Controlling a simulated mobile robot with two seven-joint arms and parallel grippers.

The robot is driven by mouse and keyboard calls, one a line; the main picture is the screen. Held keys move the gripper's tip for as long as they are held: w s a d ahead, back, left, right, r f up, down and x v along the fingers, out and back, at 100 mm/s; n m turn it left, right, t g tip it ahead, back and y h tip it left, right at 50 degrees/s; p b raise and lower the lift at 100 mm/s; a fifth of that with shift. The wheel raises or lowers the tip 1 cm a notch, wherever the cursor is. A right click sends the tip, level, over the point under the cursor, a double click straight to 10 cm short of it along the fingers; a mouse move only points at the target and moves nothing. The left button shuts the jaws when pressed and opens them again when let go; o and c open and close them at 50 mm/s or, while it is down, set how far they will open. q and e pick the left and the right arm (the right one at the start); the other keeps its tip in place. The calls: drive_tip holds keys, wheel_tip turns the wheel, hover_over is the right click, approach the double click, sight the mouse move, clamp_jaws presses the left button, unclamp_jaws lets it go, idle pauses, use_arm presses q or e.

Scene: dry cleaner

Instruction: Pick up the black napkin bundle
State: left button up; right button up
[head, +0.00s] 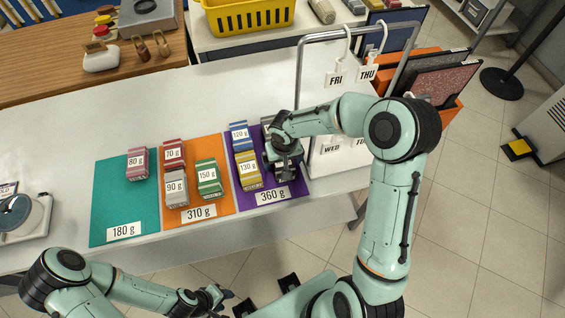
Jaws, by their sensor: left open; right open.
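My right gripper (284,170) is open and points down over the right part of the purple mat (300,190), right of the blue 120 g bundle (240,137) and the yellow 130 g bundle (248,170). No black napkin bundle shows clearly. Dark shapes under and beside the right gripper blend with its fingers, so I cannot tell whether a bundle is there. My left gripper (224,298) is open and empty, low at the bottom of the view, off the table's front edge.
A teal mat (108,210) holds a pink bundle (138,163). An orange mat (226,205) holds red, grey and green bundles. A metal rack (299,75) with day tags stands at the right. A yellow basket (250,17) stands behind.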

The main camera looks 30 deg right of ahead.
drive_tip(key=c, duration=1.1)
